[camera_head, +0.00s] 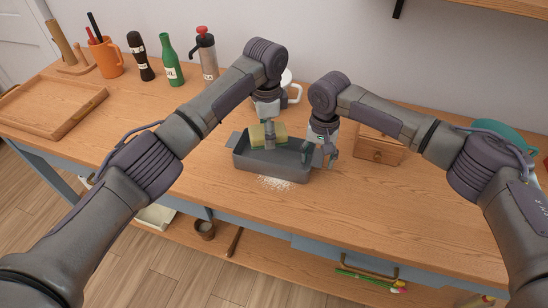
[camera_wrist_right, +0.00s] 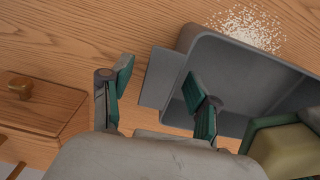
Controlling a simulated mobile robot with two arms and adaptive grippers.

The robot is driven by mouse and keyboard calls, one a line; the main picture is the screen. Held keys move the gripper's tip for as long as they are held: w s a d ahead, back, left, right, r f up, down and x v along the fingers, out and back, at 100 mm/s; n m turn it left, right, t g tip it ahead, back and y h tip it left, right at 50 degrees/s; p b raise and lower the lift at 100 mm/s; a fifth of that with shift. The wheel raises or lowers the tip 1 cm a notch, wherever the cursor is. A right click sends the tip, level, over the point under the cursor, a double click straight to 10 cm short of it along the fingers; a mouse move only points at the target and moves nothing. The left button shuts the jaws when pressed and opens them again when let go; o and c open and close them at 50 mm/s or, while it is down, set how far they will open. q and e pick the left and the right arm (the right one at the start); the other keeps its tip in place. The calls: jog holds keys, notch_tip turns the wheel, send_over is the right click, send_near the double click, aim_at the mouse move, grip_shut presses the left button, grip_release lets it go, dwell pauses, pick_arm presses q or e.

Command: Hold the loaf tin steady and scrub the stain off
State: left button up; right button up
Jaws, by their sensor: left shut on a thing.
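The grey loaf tin (camera_head: 272,172) stands on the wooden worktop, with a flat tab handle at each end; it also shows in the right wrist view (camera_wrist_right: 240,75). My left gripper (camera_head: 269,137) is shut on a yellowish sponge (camera_head: 257,137) inside the tin near its back wall. The sponge also shows in the right wrist view (camera_wrist_right: 288,150). My right gripper (camera_head: 322,155) is at the tin's right end. Its fingers (camera_wrist_right: 158,95) are apart, one outside the handle and one over the tin's inside. I cannot make out a stain; part of the inside is hidden.
White grains (camera_head: 276,183) lie on the worktop in front of the tin. A small wooden drawer box (camera_head: 378,152) is to the right. A white mug (camera_head: 294,92) stands behind. Bottles, an orange pot (camera_head: 106,58) and a wooden tray (camera_head: 48,108) are at left. The front-right worktop is clear.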

notch_tip(320, 180, up, 12)
dwell(0.6)
